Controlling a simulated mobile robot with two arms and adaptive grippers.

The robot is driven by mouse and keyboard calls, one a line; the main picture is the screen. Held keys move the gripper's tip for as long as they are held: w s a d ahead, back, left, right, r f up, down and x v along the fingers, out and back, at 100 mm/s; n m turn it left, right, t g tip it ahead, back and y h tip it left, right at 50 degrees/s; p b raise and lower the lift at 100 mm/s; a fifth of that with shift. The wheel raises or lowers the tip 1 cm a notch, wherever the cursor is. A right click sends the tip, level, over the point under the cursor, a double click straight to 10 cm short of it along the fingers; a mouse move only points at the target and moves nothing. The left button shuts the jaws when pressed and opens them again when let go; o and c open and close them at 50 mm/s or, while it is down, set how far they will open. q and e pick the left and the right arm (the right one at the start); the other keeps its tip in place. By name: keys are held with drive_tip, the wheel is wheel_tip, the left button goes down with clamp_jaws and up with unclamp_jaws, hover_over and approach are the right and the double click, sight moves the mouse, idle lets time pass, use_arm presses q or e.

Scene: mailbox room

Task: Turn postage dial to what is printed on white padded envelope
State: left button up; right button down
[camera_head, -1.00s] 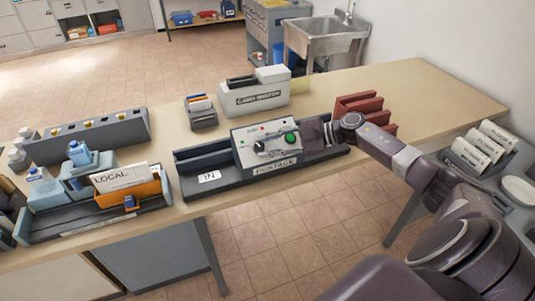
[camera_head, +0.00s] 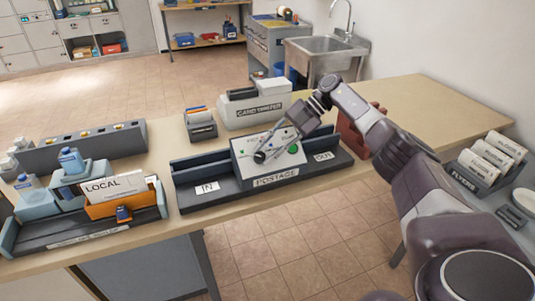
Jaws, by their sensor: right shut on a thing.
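The postage machine (camera_head: 243,158) is a grey box with a white slanted face, labelled POSTAGE, set in a dark tray on the table. Its face carries a dark dial (camera_head: 260,156) at the lower left and a green button (camera_head: 293,149). My right gripper (camera_head: 270,146) reaches down from the upper right over the face and is shut on the dial. The gripper hides part of the face, and I cannot read the dial's setting. No white padded envelope can be clearly made out. My left gripper is not in view.
The dark tray (camera_head: 215,198) is marked IN at left and OUT at right. A LOCAL card (camera_head: 114,186) stands in an orange holder at left. A card printer (camera_head: 252,110) is behind. A red rack (camera_head: 354,135) stands near my arm.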

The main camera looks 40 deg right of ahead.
drive_tip(key=shift+a+f, duration=0.1)
drive_tip(key=shift+f, duration=0.1)
idle(0.3)
drive_tip(key=c, duration=1.6)
unclamp_jaws()
drive_tip(key=shift+r, duration=0.1)
drive_tip(key=shift+v, duration=3.7)
drive_tip(key=shift+w+r, duration=0.1)
drive_tip(key=shift+w, duration=0.05)
